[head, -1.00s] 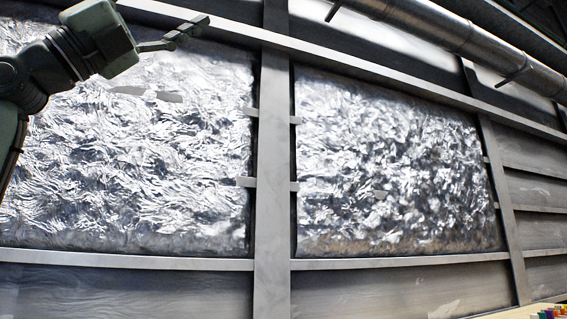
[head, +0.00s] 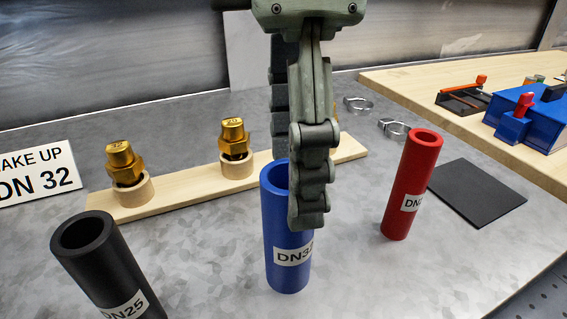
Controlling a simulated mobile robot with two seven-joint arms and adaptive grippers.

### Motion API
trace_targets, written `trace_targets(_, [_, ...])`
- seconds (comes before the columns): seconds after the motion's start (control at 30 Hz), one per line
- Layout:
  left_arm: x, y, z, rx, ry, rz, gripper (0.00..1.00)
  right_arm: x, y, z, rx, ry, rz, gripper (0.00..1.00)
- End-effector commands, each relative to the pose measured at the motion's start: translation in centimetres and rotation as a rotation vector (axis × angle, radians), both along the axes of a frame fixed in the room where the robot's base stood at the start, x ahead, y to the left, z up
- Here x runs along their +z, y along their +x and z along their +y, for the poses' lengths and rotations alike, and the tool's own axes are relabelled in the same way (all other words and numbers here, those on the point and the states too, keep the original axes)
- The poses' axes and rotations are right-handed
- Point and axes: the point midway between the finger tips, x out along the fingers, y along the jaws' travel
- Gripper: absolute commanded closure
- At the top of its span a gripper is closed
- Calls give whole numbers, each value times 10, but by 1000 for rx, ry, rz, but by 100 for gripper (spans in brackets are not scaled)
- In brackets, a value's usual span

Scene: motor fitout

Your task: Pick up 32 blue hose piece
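The blue hose piece (head: 286,255) stands upright on the grey metal bench, with a white label reading "DN3" and the rest unclear. My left gripper (head: 298,185) comes down from above, fingers pointing down, at the top of this hose. One finger is in front of the hose's upper right side. The other passes behind its rim, and its tip is hidden. Contact between the fingers and the hose cannot be made out. My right gripper is not in view.
A black hose (head: 105,265) labelled DN25 stands at front left and a red hose (head: 410,185) at right. Behind, a wooden strip (head: 200,195) holds brass fittings (head: 234,138). Metal clamps (head: 394,129), a black mat (head: 477,192) and a blue vise (head: 520,115) are to the right.

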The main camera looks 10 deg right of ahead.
Motion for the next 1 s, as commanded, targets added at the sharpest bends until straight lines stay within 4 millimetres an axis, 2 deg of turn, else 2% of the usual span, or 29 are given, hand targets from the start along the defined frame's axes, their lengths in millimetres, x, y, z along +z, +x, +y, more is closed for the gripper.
trace_targets(0.33, [-35, 0, 3, -4, 12, -8, 38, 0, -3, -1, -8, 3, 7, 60])
trace_targets(0.6, [-72, 0, 3, -4, 10, -8, 38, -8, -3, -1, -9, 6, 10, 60])
trace_targets(0.87, [-76, 0, 2, -3, 8, -10, 38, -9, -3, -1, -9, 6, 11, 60])
trace_targets(1.0, [-76, 0, 2, -3, 8, -10, 52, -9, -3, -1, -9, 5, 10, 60])
